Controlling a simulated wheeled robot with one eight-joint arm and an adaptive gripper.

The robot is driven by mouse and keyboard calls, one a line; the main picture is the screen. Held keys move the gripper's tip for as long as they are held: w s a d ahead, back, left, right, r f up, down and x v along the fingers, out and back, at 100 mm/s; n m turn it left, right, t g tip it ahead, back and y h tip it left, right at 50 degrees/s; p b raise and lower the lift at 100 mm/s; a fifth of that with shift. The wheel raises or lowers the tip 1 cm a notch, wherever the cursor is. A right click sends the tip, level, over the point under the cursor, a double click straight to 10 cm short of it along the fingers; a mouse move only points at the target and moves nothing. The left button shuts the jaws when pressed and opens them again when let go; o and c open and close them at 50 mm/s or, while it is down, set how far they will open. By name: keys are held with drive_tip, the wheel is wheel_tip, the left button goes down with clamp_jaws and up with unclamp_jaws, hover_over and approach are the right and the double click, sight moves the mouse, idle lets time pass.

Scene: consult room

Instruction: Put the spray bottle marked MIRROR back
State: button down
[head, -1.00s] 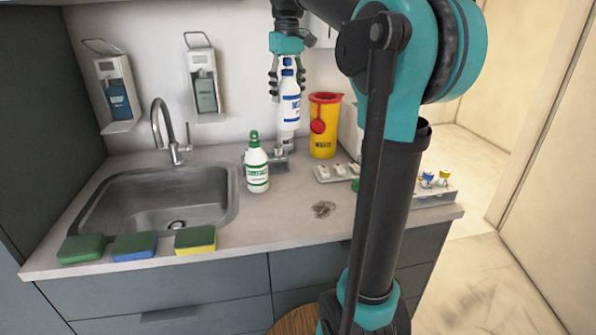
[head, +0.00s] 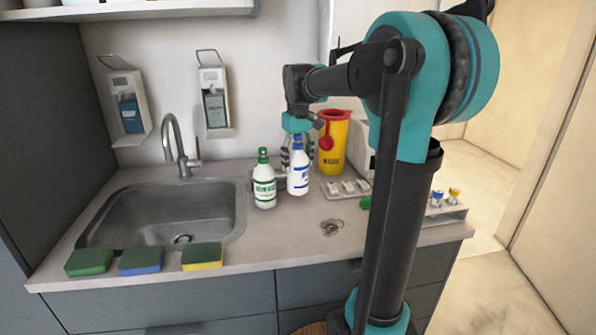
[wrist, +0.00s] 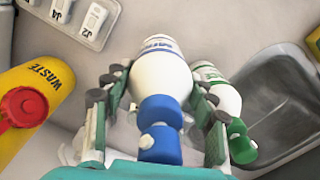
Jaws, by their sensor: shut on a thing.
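A white spray bottle with a blue cap and blue label (head: 298,182) is upright in my gripper (head: 297,155). In the wrist view the fingers (wrist: 157,112) close around the shoulders of this bottle (wrist: 160,78). Its label is too small or cut off to read. A white bottle with a green cap and green label (head: 264,187) stands on the counter just left of it; it also shows in the wrist view (wrist: 217,92). I cannot tell whether the held bottle touches the counter. A grey holder behind the two bottles is mostly hidden.
The sink (head: 165,207) lies left, with three sponges (head: 141,261) along the front edge. A yellow waste bin with a red lid (head: 333,145) stands right of my gripper. A tray of small marked items (head: 346,189) and a metal coil (head: 331,227) lie nearby.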

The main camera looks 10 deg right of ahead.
sight(298, 171)
drive_tip(key=shift+f, duration=1.65)
drive_tip(key=c, duration=0.5)
unclamp_jaws()
drive_tip(key=shift+f, duration=0.1)
drive_tip(key=shift+c, duration=0.2)
wheel_tip(298, 171, up, 12)
drive_tip(key=shift+r, duration=0.15)
